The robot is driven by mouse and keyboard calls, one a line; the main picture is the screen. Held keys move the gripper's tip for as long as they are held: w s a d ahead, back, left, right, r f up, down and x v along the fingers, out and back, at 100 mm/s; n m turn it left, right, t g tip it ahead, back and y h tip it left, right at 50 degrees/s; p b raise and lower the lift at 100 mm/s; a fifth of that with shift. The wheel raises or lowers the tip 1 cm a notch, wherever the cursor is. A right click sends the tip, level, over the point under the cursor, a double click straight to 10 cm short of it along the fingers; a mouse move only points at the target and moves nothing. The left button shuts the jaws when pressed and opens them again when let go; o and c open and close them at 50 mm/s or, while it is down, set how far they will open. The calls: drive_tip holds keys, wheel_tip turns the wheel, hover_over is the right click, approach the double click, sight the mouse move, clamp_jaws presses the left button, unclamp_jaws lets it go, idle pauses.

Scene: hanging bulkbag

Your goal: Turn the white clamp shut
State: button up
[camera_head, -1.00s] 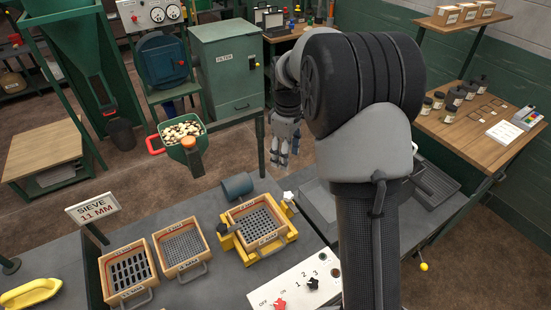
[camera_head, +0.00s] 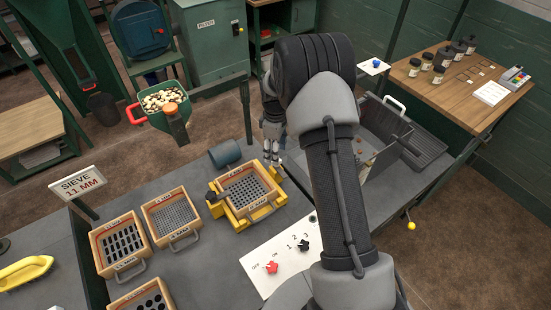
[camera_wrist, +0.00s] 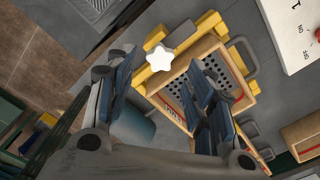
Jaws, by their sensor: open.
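The white clamp (camera_wrist: 159,58) is a star-shaped knob at the edge of a yellow frame (camera_wrist: 207,22) in the wrist view. My gripper (camera_wrist: 161,72) is open, with one blue-padded finger on each side of the clamp in that view. I cannot tell how far the fingertips are above it, and they do not grip it. In the head view my gripper (camera_head: 272,150) is at the right back corner of the yellow frame (camera_head: 265,212), largely behind my arm. A wooden sieve (camera_head: 248,207) sits in the frame. A dark clamp (camera_head: 213,197) is on its left side.
Two wooden sieves (camera_head: 120,245) (camera_head: 171,218) stand left of the frame, with another at the front edge. A switch panel (camera_head: 280,252) lies in front. A blue-grey cylinder (camera_head: 224,154) is behind the frame. A green scoop of mixed pieces (camera_head: 163,102) is farther back.

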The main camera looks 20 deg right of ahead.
sight(280, 167)
drive_tip(key=shift+f, duration=1.95)
drive_tip(key=shift+c, duration=0.4)
drive_tip(key=c, duration=1)
